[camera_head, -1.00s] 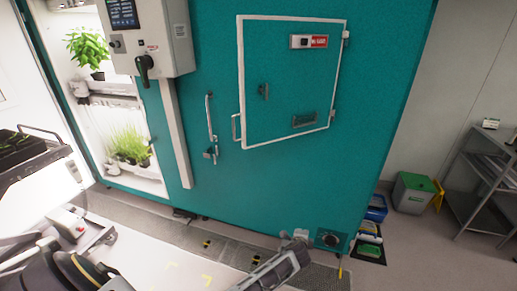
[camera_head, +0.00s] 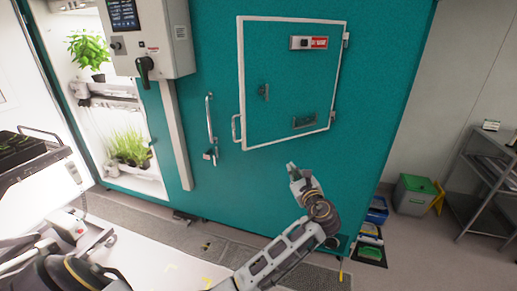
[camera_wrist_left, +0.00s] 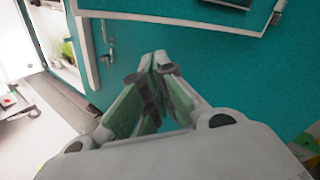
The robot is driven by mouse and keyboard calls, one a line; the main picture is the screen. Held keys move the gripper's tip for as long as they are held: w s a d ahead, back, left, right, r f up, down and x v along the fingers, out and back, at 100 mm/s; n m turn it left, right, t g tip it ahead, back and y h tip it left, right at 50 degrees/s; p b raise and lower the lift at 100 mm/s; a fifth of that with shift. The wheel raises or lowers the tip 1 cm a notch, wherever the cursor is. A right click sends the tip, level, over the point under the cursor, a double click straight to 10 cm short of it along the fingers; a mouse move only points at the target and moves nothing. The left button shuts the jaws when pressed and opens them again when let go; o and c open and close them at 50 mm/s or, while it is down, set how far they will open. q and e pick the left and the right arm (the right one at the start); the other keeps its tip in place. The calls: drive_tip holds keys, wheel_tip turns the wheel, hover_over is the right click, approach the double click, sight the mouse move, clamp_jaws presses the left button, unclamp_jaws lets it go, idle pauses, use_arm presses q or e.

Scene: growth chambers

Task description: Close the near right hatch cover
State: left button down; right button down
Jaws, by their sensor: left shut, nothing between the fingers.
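The hatch cover (camera_head: 285,90) is a teal panel with a white frame on the teal chamber wall. It has hinges on its right side and a white handle (camera_head: 236,128) at its lower left. I cannot tell whether it lies flush with the wall. My left gripper (camera_head: 291,168) is shut and empty, below the hatch's lower edge and apart from it. In the left wrist view the shut fingers (camera_wrist_left: 160,62) point toward the teal wall, with the white lower frame of the hatch (camera_wrist_left: 180,20) above them. My right gripper is not in view.
A long handle with a latch (camera_head: 210,130) is left of the hatch. A grey control box (camera_head: 165,35) juts out at the upper left, beside lit shelves with plants (camera_head: 90,52). A green-lidded bin (camera_head: 415,190) and a metal rack (camera_head: 485,180) stand at the right.

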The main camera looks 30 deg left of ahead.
sight(255, 144)
use_arm(q)
drive_tip(key=s+a+r+m+g+y, duration=0.2)
drive_tip(key=s+a+r+g+y, duration=0.1)
drive_tip(key=s+r, duration=0.2)
drive_tip(key=shift+s, duration=0.6)
drive_tip(key=shift+w+a, duration=0.1)
drive_tip(key=shift+p+x, duration=1.2)
drive_tip(key=shift+x, duration=5.75)
drive_tip(key=shift+f, duration=0.15)
drive_tip(key=shift+a, duration=0.1)
